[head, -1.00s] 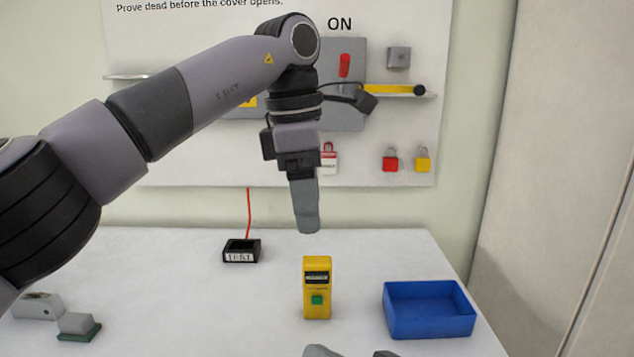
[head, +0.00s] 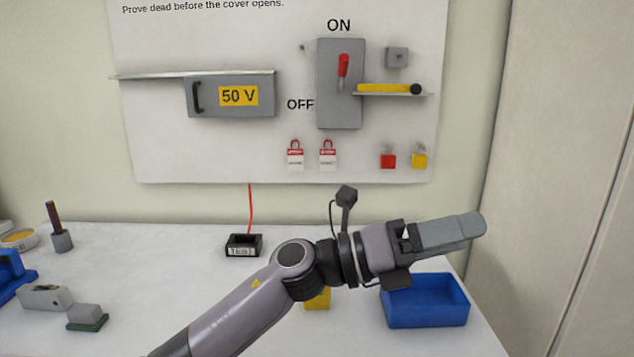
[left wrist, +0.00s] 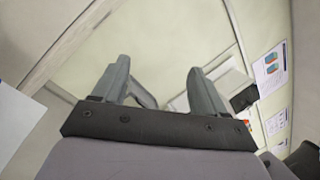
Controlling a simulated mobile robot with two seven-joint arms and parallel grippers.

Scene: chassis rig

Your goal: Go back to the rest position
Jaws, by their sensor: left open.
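My left gripper (head: 462,230) points to the right in the head view, above the blue bin and clear of the table. In the left wrist view its two fingers (left wrist: 157,85) stand apart with nothing between them. My left arm comes up from the bottom and crosses in front of the yellow tester (head: 317,299), hiding most of it. My right gripper is not in view.
A blue bin (head: 428,318) stands at the table's right. A black test block (head: 243,246) with a red wire sits at the back. The wall panel carries a switch box (head: 325,100) with its red lever, a 50 V cover (head: 220,97) and several padlocks.

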